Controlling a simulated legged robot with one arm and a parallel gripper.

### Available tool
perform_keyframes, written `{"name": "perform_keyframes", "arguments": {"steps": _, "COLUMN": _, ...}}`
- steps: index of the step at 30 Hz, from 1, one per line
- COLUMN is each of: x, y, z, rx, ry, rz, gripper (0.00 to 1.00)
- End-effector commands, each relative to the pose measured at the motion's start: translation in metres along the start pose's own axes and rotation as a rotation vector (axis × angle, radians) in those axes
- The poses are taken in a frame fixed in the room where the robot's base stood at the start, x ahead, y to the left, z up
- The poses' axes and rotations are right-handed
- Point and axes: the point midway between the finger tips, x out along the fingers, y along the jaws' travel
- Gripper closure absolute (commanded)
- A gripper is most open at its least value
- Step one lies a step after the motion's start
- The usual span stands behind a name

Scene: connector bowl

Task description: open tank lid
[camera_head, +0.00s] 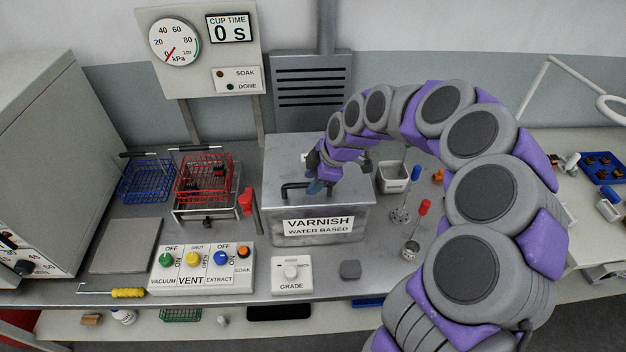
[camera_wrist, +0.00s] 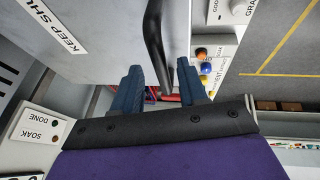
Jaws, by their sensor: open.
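The grey metal tank (camera_head: 318,225) stands on the bench with a "VARNISH WATER BASED" label on its front. Its flat lid (camera_head: 285,155) lies closed on top and also fills the upper left of the wrist view (camera_wrist: 100,30). A dark bar handle (camera_head: 290,187) sits near the lid's front edge; it shows in the wrist view (camera_wrist: 155,35) too. My gripper (camera_head: 312,186) is at the handle's right end, over the lid. In the wrist view my blue fingers (camera_wrist: 159,70) are apart, with the handle's lower end between them. Contact cannot be told.
Left of the tank are a red wire basket (camera_head: 203,178) on a stand and a blue basket (camera_head: 147,181). A white container (camera_head: 394,177) and small cups (camera_head: 411,250) stand right.

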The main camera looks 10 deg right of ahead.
Motion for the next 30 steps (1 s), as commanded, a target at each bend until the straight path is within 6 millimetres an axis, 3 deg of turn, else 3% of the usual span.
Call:
{"name": "perform_keyframes", "arguments": {"steps": 9, "x": 0.0018, "y": -0.0002, "z": -0.0002, "rx": 0.0, "ry": 0.0, "rz": 0.0, "gripper": 0.59}}
{"name": "perform_keyframes", "arguments": {"steps": 22, "x": 0.0017, "y": 0.0, "z": -0.0001, "rx": 0.0, "ry": 0.0, "rz": 0.0, "gripper": 1.0}}
{"name": "perform_keyframes", "arguments": {"steps": 30, "x": 0.0016, "y": 0.0005, "z": 0.0, "rx": 0.0, "ry": 0.0, "rz": 0.0, "gripper": 1.0}}
